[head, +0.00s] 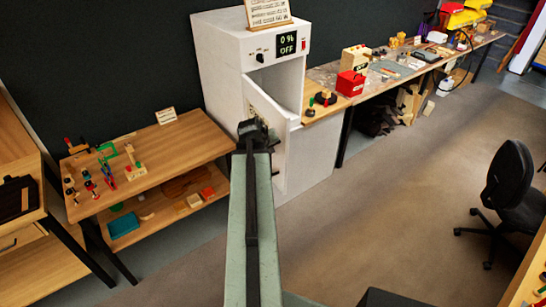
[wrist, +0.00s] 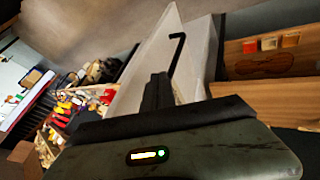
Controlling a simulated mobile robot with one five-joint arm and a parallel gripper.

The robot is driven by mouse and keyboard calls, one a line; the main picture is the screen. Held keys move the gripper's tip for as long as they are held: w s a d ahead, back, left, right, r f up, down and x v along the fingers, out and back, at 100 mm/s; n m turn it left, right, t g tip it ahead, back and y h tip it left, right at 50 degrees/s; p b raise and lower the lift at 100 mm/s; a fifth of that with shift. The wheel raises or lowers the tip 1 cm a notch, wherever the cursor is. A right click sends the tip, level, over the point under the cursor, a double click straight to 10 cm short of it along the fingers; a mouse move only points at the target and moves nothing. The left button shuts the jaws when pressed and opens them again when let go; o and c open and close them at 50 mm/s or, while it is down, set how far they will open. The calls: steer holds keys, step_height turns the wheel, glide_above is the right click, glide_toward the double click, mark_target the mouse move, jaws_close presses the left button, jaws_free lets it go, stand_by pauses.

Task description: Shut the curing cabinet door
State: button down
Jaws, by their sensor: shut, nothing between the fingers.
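The white curing cabinet (head: 221,62) stands against the dark wall, its display reading 0 % and OFF. My gripper (head: 251,128) is shut and empty, in front of the door in the head view, and my arm hides part of the door. In the wrist view my gripper (wrist: 158,90) overlaps the white door panel (wrist: 199,50), close to a bent black handle (wrist: 176,52). I cannot tell whether the fingertips touch the door.
A wooden two-level bench (head: 190,146) with clamps and small tools stands left of the cabinet. A long workbench (head: 405,77) with a red box (head: 350,84) runs to the right. A black office chair (head: 508,190) stands at the right. The floor (head: 400,180) between is clear.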

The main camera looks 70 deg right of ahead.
steer(key=b, duration=0.8)
glide_toward(279, 158)
steer(key=x, duration=0.4)
steer(key=shift+f, duration=0.15)
